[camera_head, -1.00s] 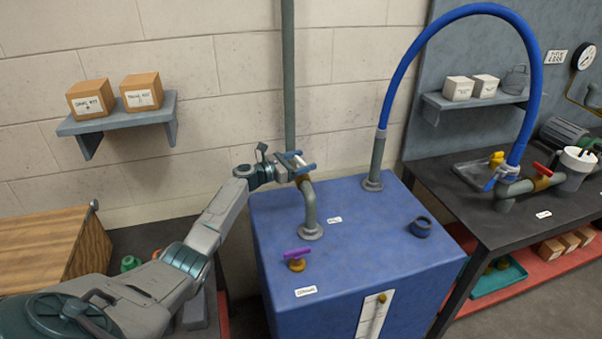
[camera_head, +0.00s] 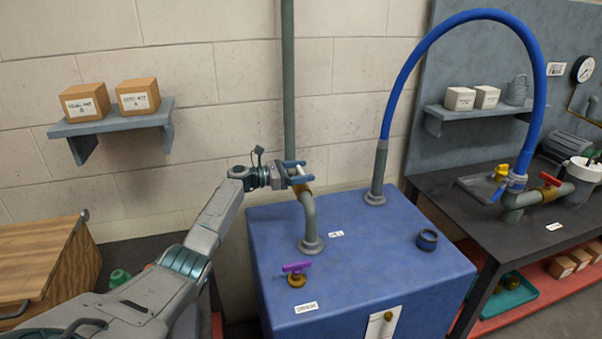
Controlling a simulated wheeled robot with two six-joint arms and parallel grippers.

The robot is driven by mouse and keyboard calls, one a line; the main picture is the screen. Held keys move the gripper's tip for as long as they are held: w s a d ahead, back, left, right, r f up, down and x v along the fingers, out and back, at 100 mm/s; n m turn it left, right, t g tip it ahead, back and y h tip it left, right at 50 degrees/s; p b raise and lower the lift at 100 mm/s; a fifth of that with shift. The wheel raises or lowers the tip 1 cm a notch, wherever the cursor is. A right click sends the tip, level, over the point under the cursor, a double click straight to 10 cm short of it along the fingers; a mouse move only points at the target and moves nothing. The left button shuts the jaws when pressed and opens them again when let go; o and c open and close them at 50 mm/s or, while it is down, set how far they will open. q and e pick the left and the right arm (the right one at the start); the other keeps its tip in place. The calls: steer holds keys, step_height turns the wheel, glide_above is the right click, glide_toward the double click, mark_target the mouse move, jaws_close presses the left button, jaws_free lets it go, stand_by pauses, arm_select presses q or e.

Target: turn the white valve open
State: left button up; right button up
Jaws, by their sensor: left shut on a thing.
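The valve (camera_head: 303,188) has a brass body at the top of a bent grey pipe (camera_head: 310,220) that rises from the blue tank. My left gripper (camera_head: 297,172) reaches in from the left and is shut at this valve, its two blue fingers on either side of a small pale handle. The handle is mostly hidden between the fingers, so its exact angle is hard to tell. My right gripper is not in view.
The blue tank (camera_head: 365,265) carries a purple-handled valve (camera_head: 296,272), a dark ring (camera_head: 428,239) and a blue hose (camera_head: 445,35). A red-handled valve (camera_head: 550,181) sits on the right bench. A vertical grey pipe (camera_head: 288,80) runs behind my gripper.

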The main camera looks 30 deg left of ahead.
arm_select(q)
steer(key=o, duration=1)
steer(key=shift+s+a, duration=0.3)
steer(key=shift+s, duration=0.05)
steer(key=b+v, duration=0.2)
steer(key=v, duration=0.7)
steer(key=shift+s+a+b, duration=0.3)
steer(key=shift+b, duration=0.05)
